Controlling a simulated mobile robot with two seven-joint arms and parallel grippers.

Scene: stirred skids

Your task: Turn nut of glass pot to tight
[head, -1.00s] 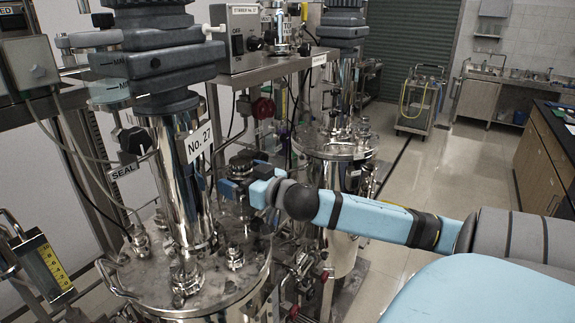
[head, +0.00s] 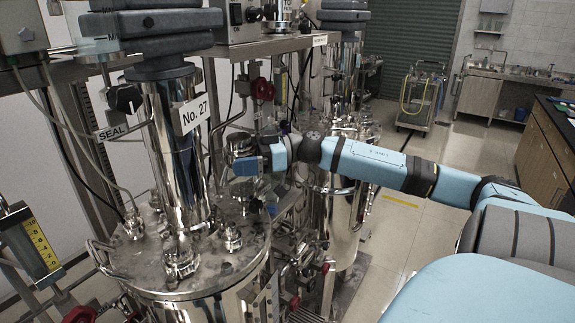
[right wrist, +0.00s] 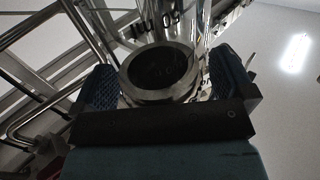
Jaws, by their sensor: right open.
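A round dark-topped nut with a bright metal rim (right wrist: 160,68) lies between the two fingers of my right gripper (right wrist: 162,82) in the right wrist view. The fingers are apart, with a visible gap at the right side; contact on the left cannot be told. In the head view the nut (head: 240,143) stands on the right side of the steel vessel, just behind and above my right gripper (head: 252,166). The gripper hides its lower part and the glass pot under it. My left gripper is not in view.
The steel vessel lid (head: 150,265) carries several fittings and a tall column labelled No. 27 (head: 195,113). A red valve knob (head: 262,88) sits behind the nut. A second steel vessel (head: 335,215) stands behind my right forearm. Open floor (head: 405,235) lies to the right.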

